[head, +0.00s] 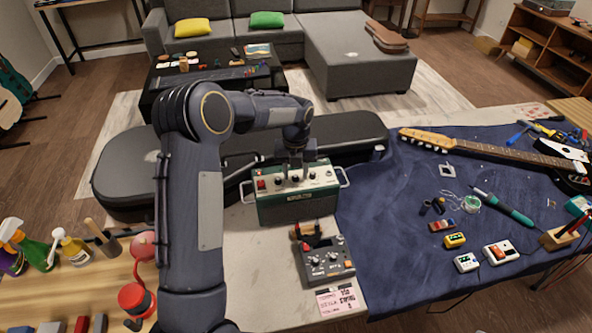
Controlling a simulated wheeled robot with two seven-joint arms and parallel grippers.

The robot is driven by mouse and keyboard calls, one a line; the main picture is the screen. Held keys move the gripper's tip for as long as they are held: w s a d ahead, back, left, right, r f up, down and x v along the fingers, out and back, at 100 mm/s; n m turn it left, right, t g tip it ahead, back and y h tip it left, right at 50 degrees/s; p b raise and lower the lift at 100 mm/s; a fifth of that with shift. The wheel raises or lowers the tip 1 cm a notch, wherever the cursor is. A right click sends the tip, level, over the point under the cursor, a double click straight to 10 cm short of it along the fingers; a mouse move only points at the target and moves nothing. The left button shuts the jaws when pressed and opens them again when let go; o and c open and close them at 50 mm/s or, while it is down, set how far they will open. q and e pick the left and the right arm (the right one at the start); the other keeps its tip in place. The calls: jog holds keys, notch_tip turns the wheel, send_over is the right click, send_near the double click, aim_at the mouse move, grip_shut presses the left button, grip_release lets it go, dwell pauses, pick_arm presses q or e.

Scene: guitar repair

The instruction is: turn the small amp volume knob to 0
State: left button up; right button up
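The small amp (297,209) is a green box with a pale control panel on top and a metal handle at each end. It stands on the pale worktop near the middle of the head view. Its panel carries a red switch (261,184) at the left and a row of dark knobs, one of them at the right (328,172). My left gripper (295,171) points down at the middle of the panel from behind. Its fingertips are small and dark against the knobs, so contact and finger gap cannot be told. The knob markings are too small to read. My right gripper is out of view.
A grey effects unit (328,260) and a printed card (338,300) lie in front of the amp. A dark guitar case (118,185) lies behind it. At right, a blue cloth (400,265) holds a guitar (490,146), pedals and tools. Spray bottles (72,247) stand at left.

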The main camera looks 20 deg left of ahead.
pick_arm(q)
jog(key=shift+f, duration=0.2)
grip_shut()
